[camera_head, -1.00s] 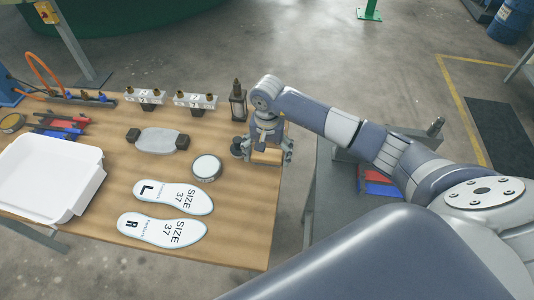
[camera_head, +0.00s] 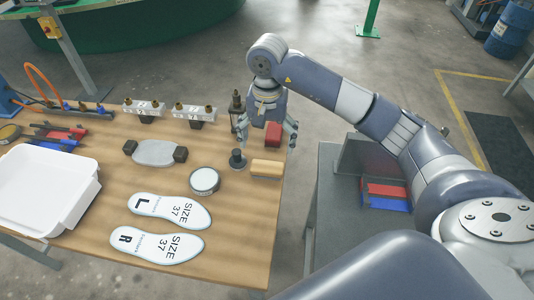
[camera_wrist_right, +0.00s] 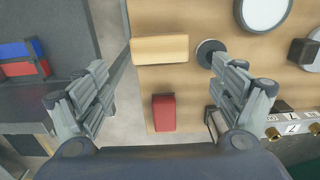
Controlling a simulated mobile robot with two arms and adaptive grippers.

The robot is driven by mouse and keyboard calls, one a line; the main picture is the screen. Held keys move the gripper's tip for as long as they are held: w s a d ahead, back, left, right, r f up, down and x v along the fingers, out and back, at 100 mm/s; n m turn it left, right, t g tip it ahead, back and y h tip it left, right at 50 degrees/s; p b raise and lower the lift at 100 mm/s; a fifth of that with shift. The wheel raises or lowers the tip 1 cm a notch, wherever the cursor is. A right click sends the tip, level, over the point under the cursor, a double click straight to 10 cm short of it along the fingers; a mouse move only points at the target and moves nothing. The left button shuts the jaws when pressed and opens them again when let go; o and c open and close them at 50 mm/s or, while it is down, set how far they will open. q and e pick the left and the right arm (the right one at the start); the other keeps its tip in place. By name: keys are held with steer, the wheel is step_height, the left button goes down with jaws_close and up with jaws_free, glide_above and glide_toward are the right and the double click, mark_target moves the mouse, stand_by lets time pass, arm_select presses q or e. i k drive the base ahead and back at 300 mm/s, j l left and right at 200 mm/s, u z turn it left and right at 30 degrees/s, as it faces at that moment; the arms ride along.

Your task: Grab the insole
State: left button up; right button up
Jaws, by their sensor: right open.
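Two white insoles lie flat on the wooden table in the head view. The left insole (camera_head: 170,209), marked L and SIZE 37, lies just behind the right insole (camera_head: 155,246), marked R and SIZE 37. My right gripper (camera_head: 267,143) is raised over the table's right side, open and empty, pointing down. It is to the right of and behind the insoles, apart from them. In the wrist view its spread fingers (camera_wrist_right: 160,95) frame a red block (camera_wrist_right: 164,113) and a wooden block (camera_wrist_right: 160,49); no insole shows there. My left gripper is not in view.
A white tray (camera_head: 90,197) stands on the table's left. A dark lantern-like object stands by the gripper. A grey side table (camera_head: 330,215) is at right.

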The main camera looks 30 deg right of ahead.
mark_target(186, 212)
steer(key=k, duration=1.5)
